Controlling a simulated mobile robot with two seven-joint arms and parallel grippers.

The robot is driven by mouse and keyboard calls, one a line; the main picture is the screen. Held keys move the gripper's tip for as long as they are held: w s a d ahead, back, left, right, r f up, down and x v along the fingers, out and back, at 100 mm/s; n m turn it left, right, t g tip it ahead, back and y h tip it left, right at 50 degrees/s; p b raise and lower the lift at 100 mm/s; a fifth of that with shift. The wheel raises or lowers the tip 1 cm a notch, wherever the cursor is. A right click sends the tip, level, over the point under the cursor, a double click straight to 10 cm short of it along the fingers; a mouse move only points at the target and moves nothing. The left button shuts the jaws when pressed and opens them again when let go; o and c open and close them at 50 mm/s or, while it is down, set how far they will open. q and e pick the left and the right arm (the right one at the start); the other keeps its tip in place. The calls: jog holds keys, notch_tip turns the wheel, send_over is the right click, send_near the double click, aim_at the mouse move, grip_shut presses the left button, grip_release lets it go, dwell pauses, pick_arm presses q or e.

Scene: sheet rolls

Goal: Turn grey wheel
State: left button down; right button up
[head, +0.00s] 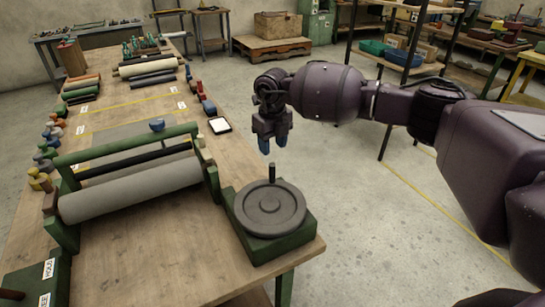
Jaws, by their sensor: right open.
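The grey wheel (269,208) lies flat on a green base block at the front right corner of the wooden bench. A short dark handle peg (272,172) stands upright at the wheel's far edge. My right gripper (273,146) points down just above and beyond the peg, its blue-tipped fingers open and empty. It looks apart from the peg, though the exact gap in depth is hard to tell. My left gripper is not in view.
A green-framed roller stand with a grey roll (130,190) sits left of the wheel. Small coloured pieces line the wooden bench (150,255). A shelf rack (400,60) stands behind my right arm. The floor right of the bench is clear.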

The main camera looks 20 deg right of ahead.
jog(key=shift+r, duration=1.1)
